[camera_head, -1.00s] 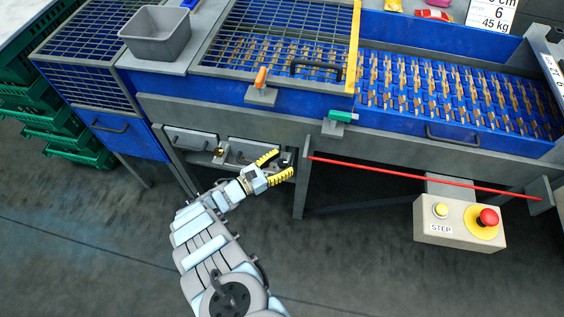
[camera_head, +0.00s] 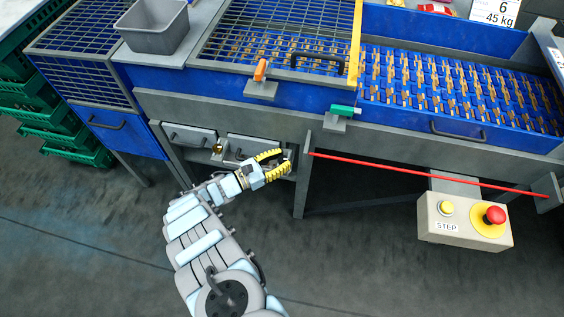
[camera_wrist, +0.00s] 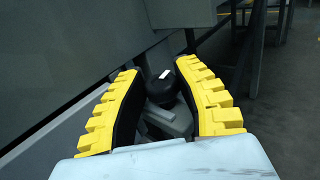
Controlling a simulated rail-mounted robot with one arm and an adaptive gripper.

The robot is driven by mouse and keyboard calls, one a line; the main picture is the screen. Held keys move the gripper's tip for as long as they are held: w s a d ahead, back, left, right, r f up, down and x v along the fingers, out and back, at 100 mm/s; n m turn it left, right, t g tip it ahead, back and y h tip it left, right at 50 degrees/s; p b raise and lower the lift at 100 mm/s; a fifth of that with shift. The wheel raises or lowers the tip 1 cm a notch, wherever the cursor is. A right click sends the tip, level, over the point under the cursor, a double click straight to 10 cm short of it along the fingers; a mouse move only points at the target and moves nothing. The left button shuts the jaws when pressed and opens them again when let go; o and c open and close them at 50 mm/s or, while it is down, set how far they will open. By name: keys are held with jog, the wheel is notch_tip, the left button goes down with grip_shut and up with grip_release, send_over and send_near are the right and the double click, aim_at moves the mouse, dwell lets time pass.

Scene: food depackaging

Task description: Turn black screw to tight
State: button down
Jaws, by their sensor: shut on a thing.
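The black screw (camera_wrist: 162,88) is a round black knob with a small white mark on top. In the wrist view it sits between the tips of my gripper (camera_wrist: 158,80). The yellow ridged fingers with black inner pads close around its sides. In the head view my gripper (camera_head: 284,162) is at the right end of the drawer row, under the blue machine, beside the grey leg. There the fingers hide most of the screw.
A brass-coloured knob (camera_head: 217,148) sits between two grey drawer fronts. A red bar (camera_head: 430,174) runs right from the leg. A control box (camera_head: 462,228) with yellow and red buttons hangs at lower right. Green crates (camera_head: 70,130) stand at left. The floor in front is clear.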

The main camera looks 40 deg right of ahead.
dwell(0.3)
jog(key=c, duration=0.7)
grip_release()
jog(key=v, duration=1.2)
jog(key=shift+w+r, duration=0.1)
jog(key=shift+d, duration=0.1)
